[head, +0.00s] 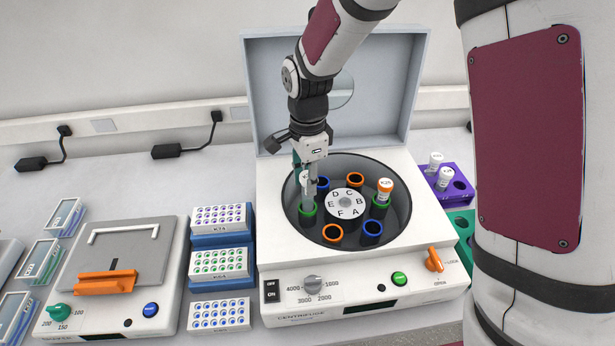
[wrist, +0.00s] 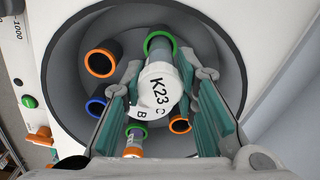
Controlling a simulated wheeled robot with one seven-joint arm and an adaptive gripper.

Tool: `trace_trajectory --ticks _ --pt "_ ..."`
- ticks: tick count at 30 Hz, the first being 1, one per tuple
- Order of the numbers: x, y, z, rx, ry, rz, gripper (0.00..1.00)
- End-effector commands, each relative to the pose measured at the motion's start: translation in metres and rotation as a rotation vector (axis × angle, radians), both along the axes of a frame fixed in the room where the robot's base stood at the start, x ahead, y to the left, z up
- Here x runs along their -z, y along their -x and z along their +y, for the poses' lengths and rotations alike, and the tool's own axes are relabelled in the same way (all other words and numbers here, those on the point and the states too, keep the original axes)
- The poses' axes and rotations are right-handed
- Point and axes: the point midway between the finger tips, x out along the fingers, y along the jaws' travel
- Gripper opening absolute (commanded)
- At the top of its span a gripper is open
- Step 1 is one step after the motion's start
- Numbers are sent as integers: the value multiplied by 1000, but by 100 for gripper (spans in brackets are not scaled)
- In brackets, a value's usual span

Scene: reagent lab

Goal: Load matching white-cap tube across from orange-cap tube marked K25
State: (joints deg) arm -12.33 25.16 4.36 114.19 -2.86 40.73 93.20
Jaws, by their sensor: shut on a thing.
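My gripper (head: 308,172) is shut on a white-cap tube (wrist: 158,86) whose cap reads K23 in the wrist view. The tube hangs roughly upright at the left green-ringed slot (wrist: 160,40) of the open centrifuge (head: 312,242). I cannot tell whether its lower end is inside that slot. The orange-cap tube (head: 385,185), with a label that appears to read K25, stands in the green-ringed slot on the opposite side of the rotor (head: 346,203). In the wrist view it shows partly between the fingers (wrist: 134,145).
Blue- and orange-ringed slots around the rotor look empty. The raised lid (head: 262,90) stands behind the arm. A purple rack (head: 461,189) at right holds two white-cap tubes. Racks of small vials (head: 219,262) and a device with an orange clamp (head: 106,284) stand left.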

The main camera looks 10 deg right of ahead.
Motion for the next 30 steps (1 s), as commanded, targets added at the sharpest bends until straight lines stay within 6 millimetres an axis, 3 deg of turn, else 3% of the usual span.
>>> trace_trajectory --ticks 30 --pt "16 0 1 -1 0 0 16"
